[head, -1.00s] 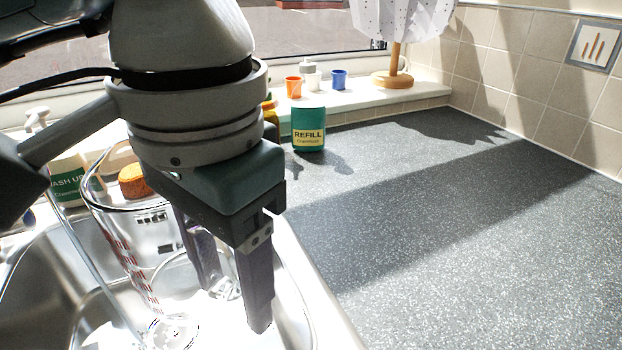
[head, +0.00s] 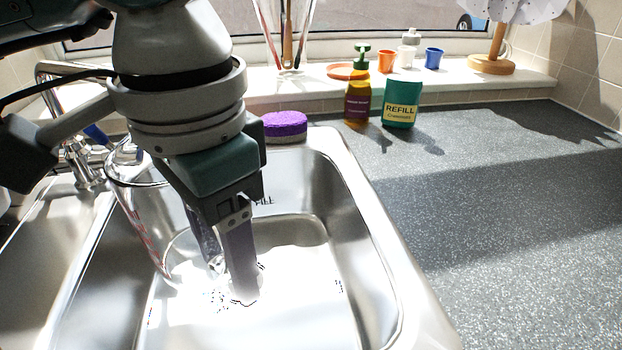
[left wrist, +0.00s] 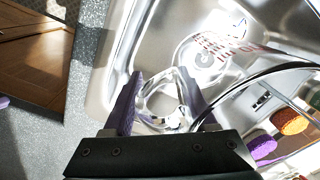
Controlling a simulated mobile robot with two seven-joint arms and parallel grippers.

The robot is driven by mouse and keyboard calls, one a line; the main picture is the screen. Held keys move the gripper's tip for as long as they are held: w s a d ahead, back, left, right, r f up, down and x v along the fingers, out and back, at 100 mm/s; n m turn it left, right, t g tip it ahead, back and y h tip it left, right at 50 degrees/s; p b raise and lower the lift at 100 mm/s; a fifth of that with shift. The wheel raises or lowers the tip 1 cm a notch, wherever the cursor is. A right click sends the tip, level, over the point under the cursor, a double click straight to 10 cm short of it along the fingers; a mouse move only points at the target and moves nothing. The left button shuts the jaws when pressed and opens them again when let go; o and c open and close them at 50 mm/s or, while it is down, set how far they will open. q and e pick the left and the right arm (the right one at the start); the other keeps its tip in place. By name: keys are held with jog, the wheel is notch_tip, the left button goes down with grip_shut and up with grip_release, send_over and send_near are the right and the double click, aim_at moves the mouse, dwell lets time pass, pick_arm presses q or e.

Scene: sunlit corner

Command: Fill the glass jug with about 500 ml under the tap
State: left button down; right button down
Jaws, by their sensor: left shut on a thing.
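The clear glass jug (head: 135,205) with red markings is over the sink in the head view, partly hidden behind my left gripper. My left gripper (head: 228,278) is shut on the jug's handle. In the left wrist view the fingers (left wrist: 160,103) lie on either side of the glass handle, and the jug (left wrist: 235,55) shows beyond them. I see no water in the jug. The chrome tap (head: 80,155) with a blue mark stands left of the jug, partly hidden by my arm. My right gripper is not in view.
The steel sink (head: 365,235) has a bare right side. A purple-topped sponge (head: 284,126) lies behind it. A soap bottle (head: 357,95) and a green refill pack (head: 400,102) stand at the back of the speckled worktop (head: 500,240), which is otherwise clear. Small cups (head: 433,57) line the sill.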

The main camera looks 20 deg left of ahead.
pick_arm(q)
jog(key=shift+w+a+f, duration=0.35)
jog(key=shift+a+f, duration=0.05)
notch_tip(320, 180, down, 3)
jog(key=shift+r+b, duration=0.15)
jog(key=shift+b, duration=0.55)
jog(key=w+a+b, duration=0.2)
jog(key=w+a, duration=0.1)
jog(key=w+a+b, duration=0.1)
jog(key=b, duration=0.1)
jog(key=shift+w+a+f, duration=0.15)
jog(key=shift+a+f, duration=0.05)
jog(key=shift+f, duration=0.05)
jog(key=shift+w+a+r+b, duration=0.2)
jog(key=shift+w+a+b, duration=0.4)
jog(key=shift+w+a, duration=0.1)
dwell(5.3)
